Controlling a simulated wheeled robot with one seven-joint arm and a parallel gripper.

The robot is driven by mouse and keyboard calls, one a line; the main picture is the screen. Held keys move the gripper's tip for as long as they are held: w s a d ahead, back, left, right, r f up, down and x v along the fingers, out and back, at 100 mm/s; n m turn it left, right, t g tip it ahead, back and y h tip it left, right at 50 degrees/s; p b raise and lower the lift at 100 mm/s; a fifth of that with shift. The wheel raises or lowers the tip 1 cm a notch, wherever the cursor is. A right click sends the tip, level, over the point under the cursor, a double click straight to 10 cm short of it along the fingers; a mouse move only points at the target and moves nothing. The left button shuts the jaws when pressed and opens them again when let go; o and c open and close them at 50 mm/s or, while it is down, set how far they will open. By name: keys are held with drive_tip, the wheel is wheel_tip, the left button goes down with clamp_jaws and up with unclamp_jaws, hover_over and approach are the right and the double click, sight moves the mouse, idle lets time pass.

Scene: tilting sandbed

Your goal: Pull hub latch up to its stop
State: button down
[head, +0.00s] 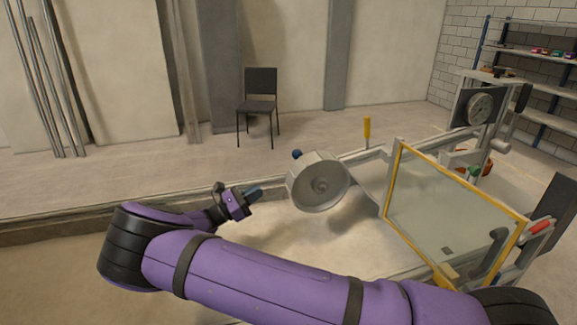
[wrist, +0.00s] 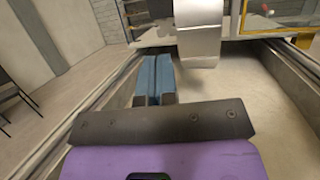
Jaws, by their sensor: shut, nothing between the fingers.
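In the wrist view my gripper's blue fingers (wrist: 155,75) are together and empty. The hub (wrist: 200,35) is ahead and to the right of them there. I cannot make out the latch in the wrist view.
A yellow-framed clear panel (head: 392,185) stands right of the hub. A yellow upright handle (head: 367,128) and a dial gauge (head: 479,109) are behind. The sandbed's rail (head: 150,199) runs behind my gripper. A black chair (head: 260,90) stands farther back.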

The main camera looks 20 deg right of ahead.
sight(293, 154)
drive_tip(key=shift+d, duration=0.15)
drive_tip(key=a+r+x, duration=0.1)
drive_tip(key=r+x, duration=0.1)
drive_tip(key=x, duration=1)
drive_tip(key=shift+d+r, duration=0.35)
drive_tip(key=shift+r, duration=0.05)
drive_tip(key=r, duration=0.2)
drive_tip(key=shift+a+r, duration=0.25)
drive_tip(key=shift+r, duration=0.15)
